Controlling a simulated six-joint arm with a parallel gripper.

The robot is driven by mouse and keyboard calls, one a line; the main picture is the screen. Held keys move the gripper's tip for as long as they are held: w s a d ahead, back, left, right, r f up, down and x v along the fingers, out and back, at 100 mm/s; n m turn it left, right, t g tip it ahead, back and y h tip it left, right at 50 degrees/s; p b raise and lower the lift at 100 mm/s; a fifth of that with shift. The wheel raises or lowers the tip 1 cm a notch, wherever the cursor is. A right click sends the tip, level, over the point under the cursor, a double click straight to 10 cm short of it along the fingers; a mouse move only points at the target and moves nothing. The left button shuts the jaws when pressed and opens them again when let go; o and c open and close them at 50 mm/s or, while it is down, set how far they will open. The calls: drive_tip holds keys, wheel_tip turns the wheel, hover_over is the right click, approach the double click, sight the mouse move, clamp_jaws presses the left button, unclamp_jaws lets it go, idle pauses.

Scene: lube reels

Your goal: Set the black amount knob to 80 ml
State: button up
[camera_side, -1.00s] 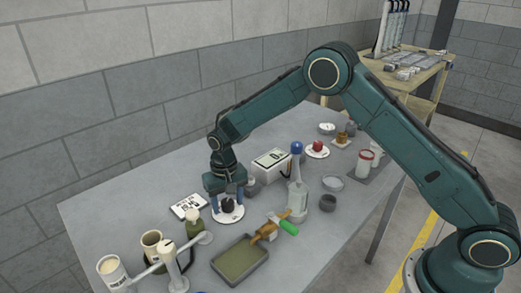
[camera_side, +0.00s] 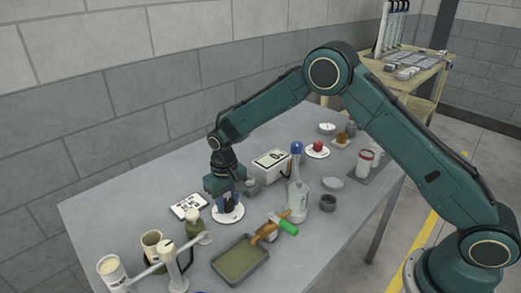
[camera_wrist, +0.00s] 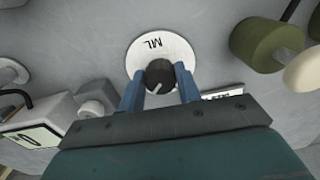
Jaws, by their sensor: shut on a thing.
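The black amount knob (camera_wrist: 160,75) sits on a round white dial plate marked "ML" (camera_wrist: 172,45), with a pale pointer line on its top. The dial plate also shows in the side view (camera_side: 229,217). My gripper (camera_wrist: 159,84) has its two blue fingers on opposite sides of the knob and is shut on it. In the wrist view the pointer line points down and to the left. The amount markings on the dial cannot be read. In the side view my gripper (camera_side: 227,202) points down over the dial and hides most of the knob.
A white box with a display (camera_side: 271,165) stands behind and right of the dial. A printed card (camera_side: 188,206) lies to its left.

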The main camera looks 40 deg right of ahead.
sight(228, 202)
drive_tip(key=n, duration=0.5)
drive_tip(key=shift+r+n, duration=0.1)
drive_tip(key=shift+n, duration=0.2)
idle(0.4)
drive_tip(key=o, duration=1)
drive_tip(key=shift+c, duration=0.2)
wheel_tip(228, 202, up, 14)
